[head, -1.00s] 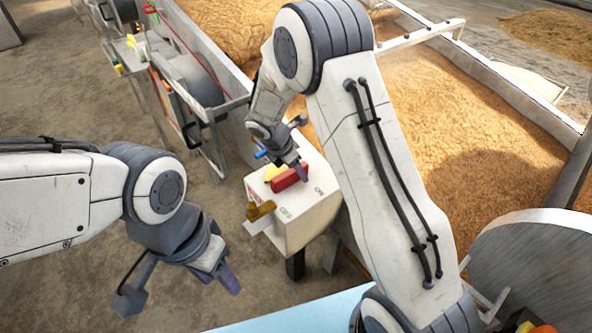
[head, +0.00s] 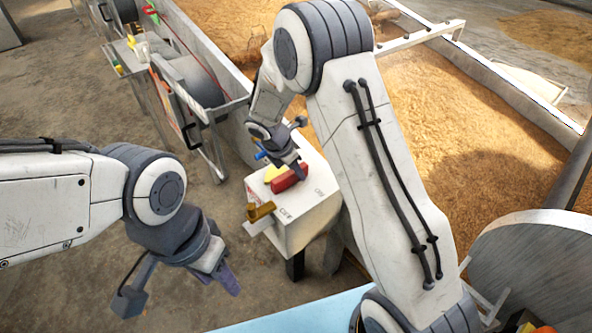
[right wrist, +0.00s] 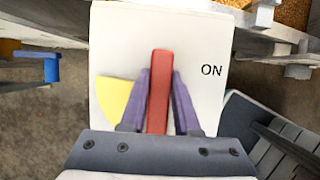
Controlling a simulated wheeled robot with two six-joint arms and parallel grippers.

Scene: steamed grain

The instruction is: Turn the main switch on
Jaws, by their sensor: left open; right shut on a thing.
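The main switch is a red handle (head: 288,179) on top of a white box (head: 312,210) with ON and OFF lettering. In the right wrist view the red handle (right wrist: 159,90) stands between the two purple fingers of my right gripper (right wrist: 160,100), which is shut on it. The ON lettering shows to the right of the handle, and a yellow piece (right wrist: 115,99) lies to its left. In the head view my right gripper (head: 297,168) reaches the box from above. My left gripper (head: 228,280) is open and empty, to the lower left of the box.
A brass-coloured padlock-like piece (head: 260,211) sits on a small ledge at the box's left. A large bin of grain (head: 450,130) lies behind and right. A metal frame with a drum (head: 190,82) stands at the upper left. Bare floor lies left of the box.

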